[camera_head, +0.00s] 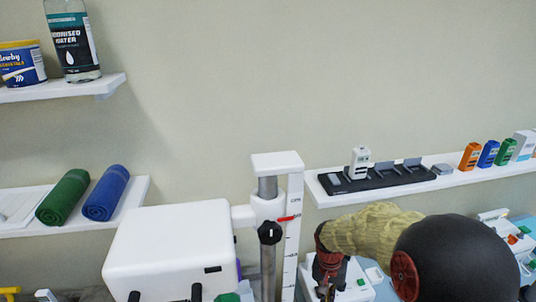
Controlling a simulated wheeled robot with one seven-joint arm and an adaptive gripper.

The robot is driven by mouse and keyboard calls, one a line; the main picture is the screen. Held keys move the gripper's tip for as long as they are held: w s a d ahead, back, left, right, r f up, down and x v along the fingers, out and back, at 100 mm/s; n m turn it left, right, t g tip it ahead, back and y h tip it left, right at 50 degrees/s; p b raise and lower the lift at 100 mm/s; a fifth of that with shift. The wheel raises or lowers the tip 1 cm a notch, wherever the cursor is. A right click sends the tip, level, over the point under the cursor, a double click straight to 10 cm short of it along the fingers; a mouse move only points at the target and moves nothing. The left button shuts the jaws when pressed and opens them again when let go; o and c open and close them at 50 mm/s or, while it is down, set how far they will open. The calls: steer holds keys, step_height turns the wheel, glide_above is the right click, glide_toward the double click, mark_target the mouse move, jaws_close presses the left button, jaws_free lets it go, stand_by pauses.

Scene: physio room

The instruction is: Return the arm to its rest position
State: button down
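My arm (375,230) reaches in from the lower right, with a large dark rounded joint and a khaki link. Its dark red end, with what shows of my gripper (326,284), points down at the bottom of the picture. It is in front of a white device (350,285) on a blue surface. The fingertips are small, dark and partly cut off by the lower edge, so I cannot tell their opening or whether they touch the device.
A white box-shaped unit (170,250) and a white column with a scale (292,235) stand left of my arm. A right wall shelf (420,190) holds a dark charging rack (375,177) and several small coloured items. Left shelves hold rolled towels (85,195) and a bottle (73,40).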

steer(key=s+r+n+t+b, duration=0.2)
steer(key=s+r+t+b, duration=0.1)
steer(key=s+r, duration=0.4)
steer(key=s+r+n+t+y+b, duration=0.1)
steer(key=s+r+b, duration=0.5)
steer(key=s, duration=0.8)
steer(key=shift+s+d+r+n+t, duration=0.25)
steer(key=shift+r+n+t, duration=0.45)
steer(key=shift+r+t, duration=0.4)
